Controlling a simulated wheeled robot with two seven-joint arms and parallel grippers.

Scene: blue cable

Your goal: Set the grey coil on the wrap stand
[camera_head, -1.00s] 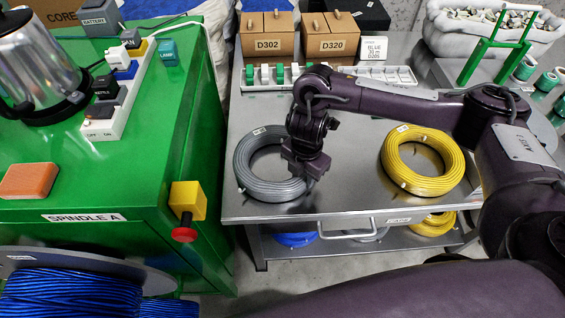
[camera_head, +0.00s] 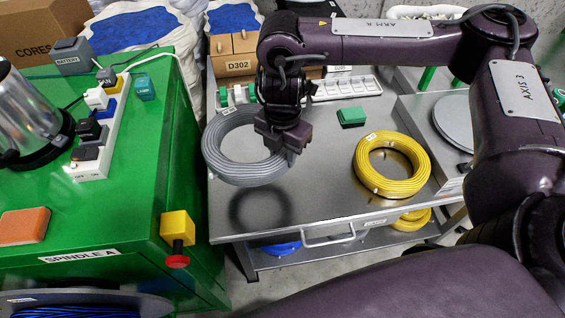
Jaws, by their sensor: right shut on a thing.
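The grey coil (camera_head: 236,171) is a ring of grey cable, held in the air above the left part of the steel table (camera_head: 305,205), with its shadow on the tabletop below. My right gripper (camera_head: 283,148) is shut on the coil's right side. The coil is roughly level. A flat round grey disc (camera_head: 455,121) stands at the right, partly hidden by my right arm; I cannot tell whether it belongs to the wrap stand. My left gripper is not in view.
A yellow coil (camera_head: 391,187) lies on the table's right part. A green block (camera_head: 351,117) and a white compartment tray (camera_head: 347,88) are behind. The green cabinet (camera_head: 120,215) with a yellow-and-red switch (camera_head: 177,232) stands at the left. The table's front middle is clear.

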